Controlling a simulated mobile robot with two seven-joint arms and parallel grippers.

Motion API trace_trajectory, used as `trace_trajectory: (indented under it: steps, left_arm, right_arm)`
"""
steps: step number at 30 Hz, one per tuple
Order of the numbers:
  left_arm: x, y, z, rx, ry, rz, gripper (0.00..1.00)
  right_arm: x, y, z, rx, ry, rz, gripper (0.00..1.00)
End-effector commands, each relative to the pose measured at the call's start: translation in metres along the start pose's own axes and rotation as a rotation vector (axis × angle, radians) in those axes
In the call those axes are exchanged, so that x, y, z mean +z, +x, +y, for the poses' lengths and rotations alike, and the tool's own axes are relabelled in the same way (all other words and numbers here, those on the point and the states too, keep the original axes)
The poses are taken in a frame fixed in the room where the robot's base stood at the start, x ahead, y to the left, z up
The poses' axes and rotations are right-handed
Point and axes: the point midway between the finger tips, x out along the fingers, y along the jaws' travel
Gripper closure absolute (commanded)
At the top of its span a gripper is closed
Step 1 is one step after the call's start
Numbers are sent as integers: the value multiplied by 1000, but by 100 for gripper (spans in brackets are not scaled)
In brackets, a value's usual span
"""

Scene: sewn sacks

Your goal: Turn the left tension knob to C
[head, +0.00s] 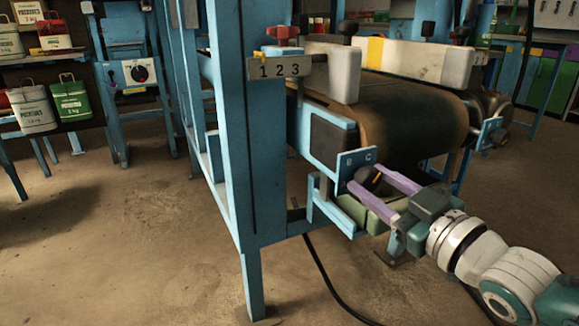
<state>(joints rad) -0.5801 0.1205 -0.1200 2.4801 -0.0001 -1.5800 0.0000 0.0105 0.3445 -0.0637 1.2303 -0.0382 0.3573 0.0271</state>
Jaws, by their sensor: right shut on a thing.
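The left tension knob (369,176) is black with a yellow mark. It sits on a blue bracket plate (351,159) at the near end of the conveyor, below the belt roller. The letters B and C show on the plate; any other letter is hidden. My right gripper (366,177) comes in from the lower right, with one purple finger on each side of the knob, shut on it. The yellow mark is between the fingers; I cannot tell which letter it points at. My left gripper is not in view.
The dark conveyor belt (408,108) lies above the knob. A blue post (250,150) with a 1 2 3 plate (279,68) stands left of it. A second bracket (489,132) is on the belt's right side. A black cable (325,283) crosses the floor.

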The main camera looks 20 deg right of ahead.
Motion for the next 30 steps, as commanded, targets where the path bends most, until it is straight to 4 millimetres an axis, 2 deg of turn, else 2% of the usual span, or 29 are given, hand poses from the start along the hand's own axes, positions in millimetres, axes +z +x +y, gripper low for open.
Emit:
trace_trajectory:
  steps: [11, 12, 20, 30]
  left_arm:
    - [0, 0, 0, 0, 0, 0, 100]
    - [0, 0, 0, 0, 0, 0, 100]
    - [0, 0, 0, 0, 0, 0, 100]
    - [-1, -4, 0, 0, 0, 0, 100]
  right_arm:
    - [0, 0, 0, 0, 5, 0, 100]
    - [0, 0, 0, 0, 5, 0, 50]
    - [0, 0, 0, 0, 4, 0, 20]
    - [-1, -6, 0, -1, 5, -2, 20]
